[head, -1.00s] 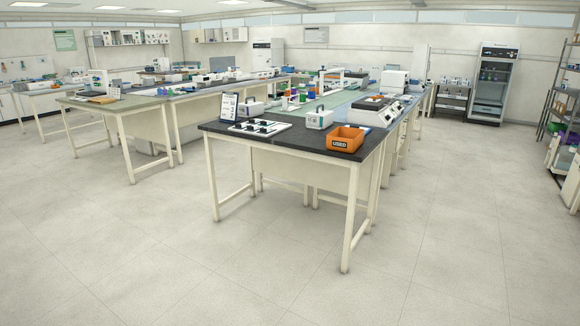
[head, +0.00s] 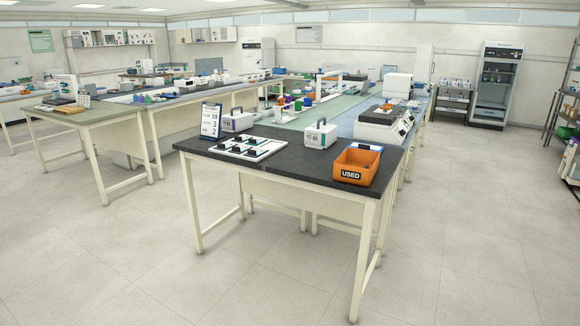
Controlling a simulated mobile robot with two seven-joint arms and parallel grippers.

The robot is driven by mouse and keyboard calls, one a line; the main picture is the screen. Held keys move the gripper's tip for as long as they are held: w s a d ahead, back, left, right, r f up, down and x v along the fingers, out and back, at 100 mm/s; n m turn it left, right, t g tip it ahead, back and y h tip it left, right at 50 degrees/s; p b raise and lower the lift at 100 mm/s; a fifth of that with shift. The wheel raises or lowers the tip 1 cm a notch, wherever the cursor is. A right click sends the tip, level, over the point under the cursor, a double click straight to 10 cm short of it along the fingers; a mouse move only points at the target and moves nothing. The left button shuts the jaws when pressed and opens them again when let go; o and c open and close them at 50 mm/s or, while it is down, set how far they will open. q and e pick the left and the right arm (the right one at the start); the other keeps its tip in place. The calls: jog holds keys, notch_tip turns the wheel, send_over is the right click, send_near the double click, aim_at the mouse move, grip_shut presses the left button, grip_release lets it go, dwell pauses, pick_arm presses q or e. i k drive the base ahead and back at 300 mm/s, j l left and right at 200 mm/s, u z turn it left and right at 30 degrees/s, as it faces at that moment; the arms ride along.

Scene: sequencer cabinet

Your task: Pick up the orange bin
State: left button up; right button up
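The orange bin (head: 357,168) sits upright on the dark worktop (head: 290,171) at its right front corner, in the head view. It is open at the top, and its front carries a black label reading "USED". Its inside looks mostly empty, but I cannot tell for sure. Neither of my grippers shows in the head view, and nothing touches the bin.
On the same worktop are a white tray with black parts (head: 240,148), two small white devices, one of them a boxy unit (head: 321,134), and a sign stand (head: 211,120). The floor (head: 230,290) in front is clear. A side bench (head: 60,115) stands left.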

aim_at(349, 168)
jog(key=i+j+z, duration=0.1)
jog(key=i, duration=1.25)
jog(key=i+j+z, duration=0.15)
jog(key=i+z, duration=0.2)
jog(key=i, duration=0.2)
jog(key=i+j+z, duration=0.4)
jog(key=i+l, duration=0.1)
